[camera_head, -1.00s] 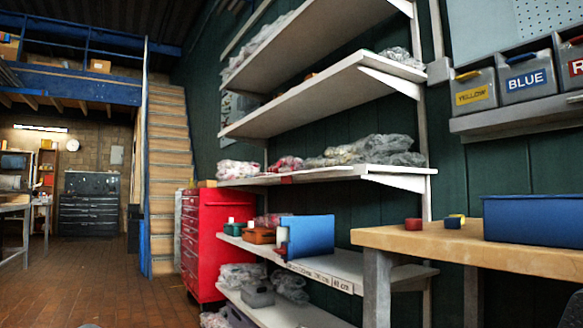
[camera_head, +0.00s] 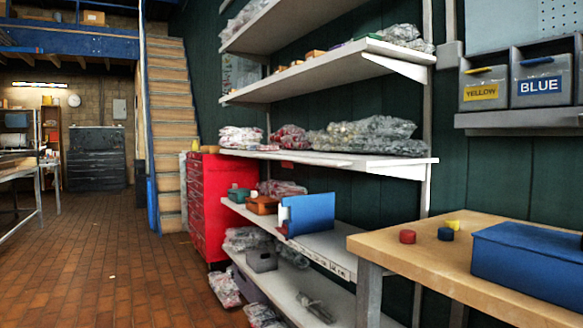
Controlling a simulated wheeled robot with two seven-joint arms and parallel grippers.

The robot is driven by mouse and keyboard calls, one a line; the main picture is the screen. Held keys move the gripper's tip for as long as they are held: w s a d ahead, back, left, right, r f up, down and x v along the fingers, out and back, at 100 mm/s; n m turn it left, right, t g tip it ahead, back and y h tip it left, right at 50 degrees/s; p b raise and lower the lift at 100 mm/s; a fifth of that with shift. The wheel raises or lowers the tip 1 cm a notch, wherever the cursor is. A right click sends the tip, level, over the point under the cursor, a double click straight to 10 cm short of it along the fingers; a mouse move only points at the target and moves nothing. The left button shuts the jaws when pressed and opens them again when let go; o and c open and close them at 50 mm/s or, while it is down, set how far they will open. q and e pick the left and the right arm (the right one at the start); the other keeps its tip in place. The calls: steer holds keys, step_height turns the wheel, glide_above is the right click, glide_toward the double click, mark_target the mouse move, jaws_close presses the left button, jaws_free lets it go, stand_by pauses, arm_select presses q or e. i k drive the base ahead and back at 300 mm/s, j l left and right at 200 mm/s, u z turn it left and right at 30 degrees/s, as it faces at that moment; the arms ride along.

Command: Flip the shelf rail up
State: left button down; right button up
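A white shelf unit stands against the dark green wall. Its middle shelf (camera_head: 375,167) holds clear bags, and a thin pale strip (camera_head: 312,160) runs along its front edge with a small red piece near it. The lower shelf (camera_head: 325,243) has a labelled strip (camera_head: 330,265) on its front edge and an upright blue panel (camera_head: 312,214) on top. I cannot tell for certain which strip is the shelf rail, or whether it is up or down. Neither of my grippers is in view.
A wooden workbench (camera_head: 400,255) at the right carries a blue box (camera_head: 530,262), a red piece (camera_head: 407,237) and a dark blue piece (camera_head: 446,234). A red tool cabinet (camera_head: 212,200) stands left of the shelves. The brick-tiled floor (camera_head: 120,270) at the left is open.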

mark_target(287, 162)
steer(key=i+j+z, duration=0.25)
steer(key=i+j, duration=0.25)
steer(key=i+j+z, duration=0.25)
steer(key=i+j, duration=0.3)
steer(key=i+j+z, duration=0.25)
steer(key=i+j, duration=0.2)
steer(key=j, duration=0.25)
